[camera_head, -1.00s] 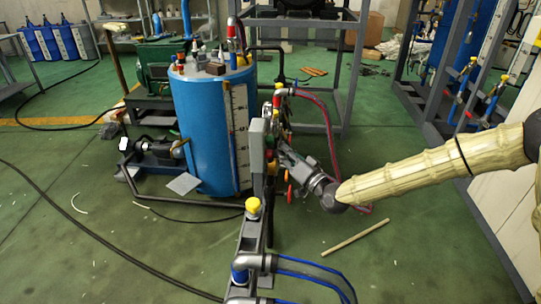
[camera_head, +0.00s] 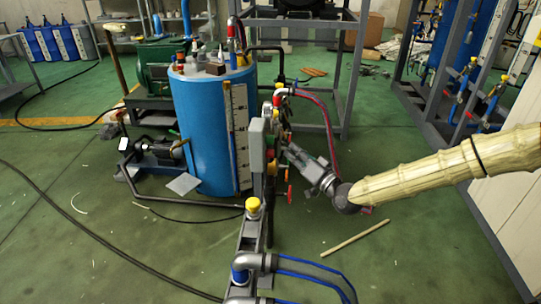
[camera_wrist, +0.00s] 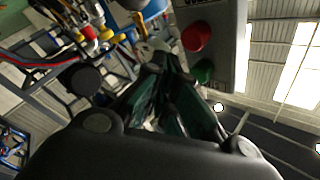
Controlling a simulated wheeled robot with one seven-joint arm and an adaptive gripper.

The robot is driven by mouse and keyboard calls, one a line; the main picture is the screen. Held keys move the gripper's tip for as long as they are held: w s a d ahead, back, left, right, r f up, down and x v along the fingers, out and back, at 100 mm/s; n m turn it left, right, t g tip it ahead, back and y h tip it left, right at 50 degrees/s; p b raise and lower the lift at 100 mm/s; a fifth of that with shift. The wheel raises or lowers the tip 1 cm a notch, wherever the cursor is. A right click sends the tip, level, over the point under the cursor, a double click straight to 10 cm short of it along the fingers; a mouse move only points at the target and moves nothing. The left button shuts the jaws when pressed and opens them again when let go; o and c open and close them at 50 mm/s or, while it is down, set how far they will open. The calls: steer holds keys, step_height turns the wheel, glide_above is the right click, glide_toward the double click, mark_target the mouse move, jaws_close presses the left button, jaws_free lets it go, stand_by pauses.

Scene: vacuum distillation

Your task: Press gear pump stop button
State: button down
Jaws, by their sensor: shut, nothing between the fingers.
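A grey control box (camera_head: 257,145) stands on the post in front of the blue tank. In the wrist view the box (camera_wrist: 222,15) is at the top right, with the large red button (camera_wrist: 197,37) and the darker green button (camera_wrist: 203,70) beside the fingers. My gripper (camera_head: 287,150) is shut and empty, just right of the box; its fingers (camera_wrist: 165,72) also show in the wrist view. They look apart from the red button. No label is readable.
The blue tank (camera_head: 210,130) stands behind the box. A red hose (camera_head: 325,115) and pipe fittings are close to my gripper. Yellow-capped piping (camera_head: 252,207) rises in front. A stick (camera_head: 355,237) lies on the green floor, mostly clear at the right.

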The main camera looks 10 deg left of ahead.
steer(key=d, duration=0.4)
stand_by(0.7)
steer(key=s+a+f+m+g+h, duration=0.1)
steer(key=s+f+g+h, duration=0.1)
steer(key=s+f, duration=0.65)
steer(key=s+a+f+g+h, duration=0.15)
steer(key=s+f, duration=0.35)
steer(key=f, duration=0.7)
steer(key=s+d+f+g+h, duration=0.3)
steer(key=s+d+f, duration=0.2)
steer(key=s+f, duration=0.45)
steer(key=s+d+f+g+h, duration=0.35)
steer(key=s+f, duration=0.35)
steer(key=s, duration=0.5)
steer(key=s+d+f+m+g+h, duration=0.1)
steer(key=s+d+f+g+h, duration=0.2)
steer(key=s+d, duration=1.15)
step_height(320, 180, up, 20)
steer(key=s+a+p, duration=0.1)
steer(key=p, duration=1.7)
steer(key=shift+s+r+g+h+p, duration=0.2)
steer(key=shift+s+g+h+p, duration=0.2)
